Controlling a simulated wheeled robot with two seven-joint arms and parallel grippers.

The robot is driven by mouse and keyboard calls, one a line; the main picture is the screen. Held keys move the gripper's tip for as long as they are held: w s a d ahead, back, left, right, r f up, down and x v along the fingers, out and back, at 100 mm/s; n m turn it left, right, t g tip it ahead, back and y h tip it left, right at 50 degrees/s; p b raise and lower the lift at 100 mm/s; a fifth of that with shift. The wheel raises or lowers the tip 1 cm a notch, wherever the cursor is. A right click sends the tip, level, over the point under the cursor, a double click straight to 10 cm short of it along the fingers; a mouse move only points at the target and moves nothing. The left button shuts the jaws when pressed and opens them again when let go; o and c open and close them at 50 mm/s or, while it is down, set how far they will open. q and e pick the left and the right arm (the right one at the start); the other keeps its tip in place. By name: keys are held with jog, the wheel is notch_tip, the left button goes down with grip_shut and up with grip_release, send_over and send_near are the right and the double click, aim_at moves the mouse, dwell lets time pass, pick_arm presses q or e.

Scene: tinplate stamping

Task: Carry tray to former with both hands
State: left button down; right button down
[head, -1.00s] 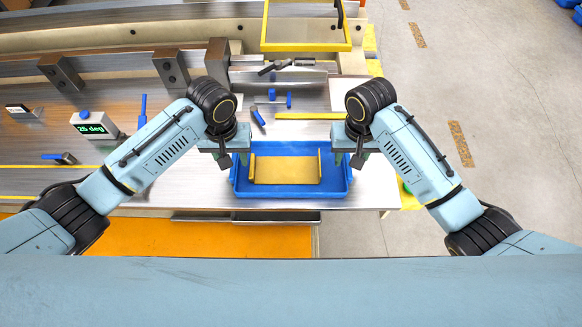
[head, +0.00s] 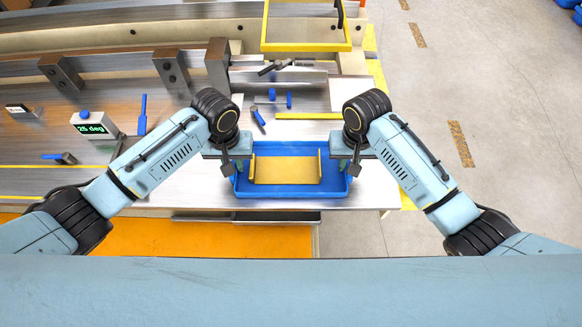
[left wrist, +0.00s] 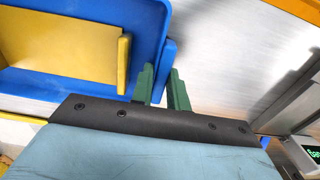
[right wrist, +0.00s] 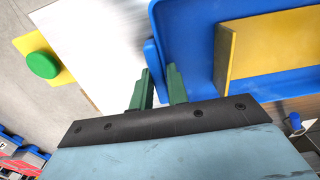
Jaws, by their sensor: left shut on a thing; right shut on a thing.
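The blue tray (head: 290,191) is at the front right part of the bench. It holds a yellow part (head: 285,170) with raised ends. My left gripper (head: 232,170) is shut on the tray's left end; its green fingers (left wrist: 163,82) are on either side of the blue end lip (left wrist: 163,64). My right gripper (head: 348,167) is shut on the tray's right end; its green fingers (right wrist: 160,82) straddle the lip (right wrist: 152,54). The tray looks level; I cannot tell whether it is clear of the bench. I cannot tell which fixture is the former.
Behind the tray lie a yellow bar (head: 308,116), a blue-handled tool (head: 258,117) and small blue pieces. Dark blocks (head: 170,67) and a yellow frame (head: 306,47) stand farther back. A display reading 25 deg (head: 92,127) is at left. Open floor (head: 500,130) lies right.

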pick_arm(q)
jog(key=shift+r, duration=0.1)
pick_arm(e)
jog(key=shift+r, duration=0.1)
